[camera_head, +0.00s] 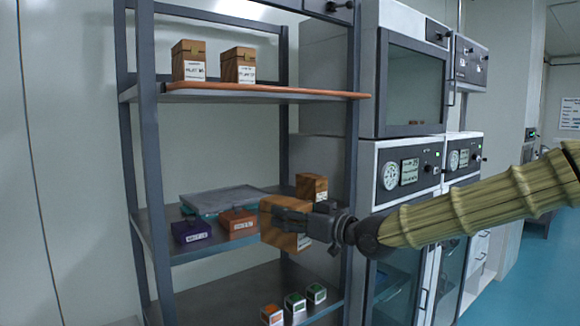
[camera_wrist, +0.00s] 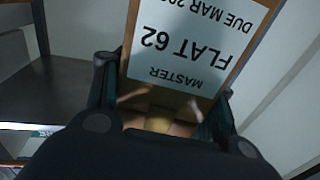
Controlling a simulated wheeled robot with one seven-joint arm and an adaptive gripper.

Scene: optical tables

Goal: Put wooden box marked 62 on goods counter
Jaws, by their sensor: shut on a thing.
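The wooden box marked 62 (camera_wrist: 185,55) fills the upper middle of the wrist view, its white label reading "MASTER FLAT 62" upside down. In the head view the same box (camera_head: 275,222) is in my gripper (camera_head: 300,222), in front of the shelf rack at middle-shelf height. The gripper's fingers lie on both sides of the box in the wrist view, and it is shut on the box. My arm comes in from the right. No goods counter can be made out in either view.
The shelf rack (camera_head: 147,150) has two wooden boxes (camera_head: 188,62) (camera_head: 238,66) on top. Another wooden box (camera_head: 311,187), a purple box (camera_head: 191,232) and an orange box (camera_head: 238,223) are on the middle shelf. Small cubes (camera_head: 295,303) sit below. Oven-like cabinets (camera_head: 410,165) stand right.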

